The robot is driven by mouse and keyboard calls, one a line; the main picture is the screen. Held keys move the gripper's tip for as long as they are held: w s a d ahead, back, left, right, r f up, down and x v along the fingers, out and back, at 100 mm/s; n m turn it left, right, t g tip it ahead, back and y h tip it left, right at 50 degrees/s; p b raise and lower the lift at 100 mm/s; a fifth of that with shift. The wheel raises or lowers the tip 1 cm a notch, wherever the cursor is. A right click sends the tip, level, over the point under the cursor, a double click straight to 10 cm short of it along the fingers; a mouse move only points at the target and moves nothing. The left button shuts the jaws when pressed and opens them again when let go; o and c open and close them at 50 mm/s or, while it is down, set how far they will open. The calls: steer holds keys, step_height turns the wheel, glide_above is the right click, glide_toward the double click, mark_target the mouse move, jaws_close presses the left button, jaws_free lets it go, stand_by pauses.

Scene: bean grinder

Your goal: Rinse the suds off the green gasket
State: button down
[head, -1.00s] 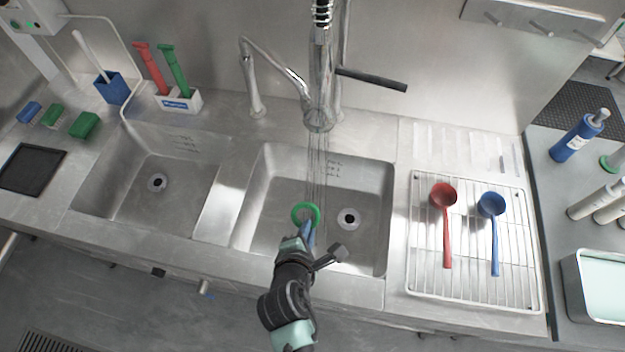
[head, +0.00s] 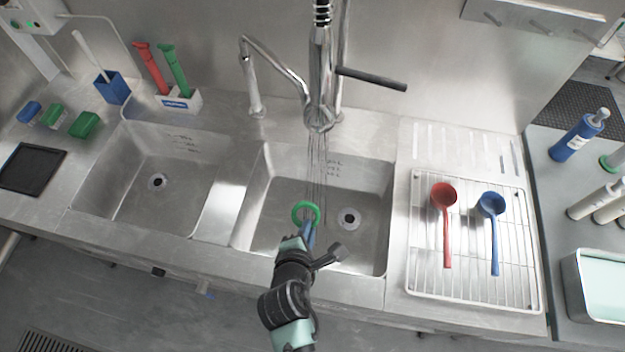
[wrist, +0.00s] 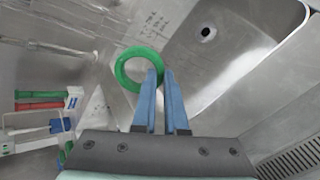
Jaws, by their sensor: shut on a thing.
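The green gasket (head: 305,214) is a ring held over the right-hand sink basin (head: 268,190). My gripper (head: 309,230) is shut on its near edge with blue fingers. In the wrist view the gasket (wrist: 138,68) stands out beyond the fingertips (wrist: 160,78), pinched at its lower right edge. Thin streams of water (head: 316,165) fall from the tall spray faucet (head: 320,115) and pass at or just behind the gasket. I cannot tell exactly where they strike it. No suds can be made out on the gasket at this size.
A drain (head: 348,218) lies right of the gasket. The left basin (head: 150,190) is empty. A wire rack (head: 470,290) on the right holds a red ladle (head: 444,200) and a blue ladle (head: 492,208). A faucet lever (head: 372,79) juts right above the basin.

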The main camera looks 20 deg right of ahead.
steer(key=p+v, duration=0.5)
steer(key=v, duration=0.1)
steer(key=shift+s+a, duration=0.15)
steer(key=shift+s, duration=0.05)
stand_by(0.7)
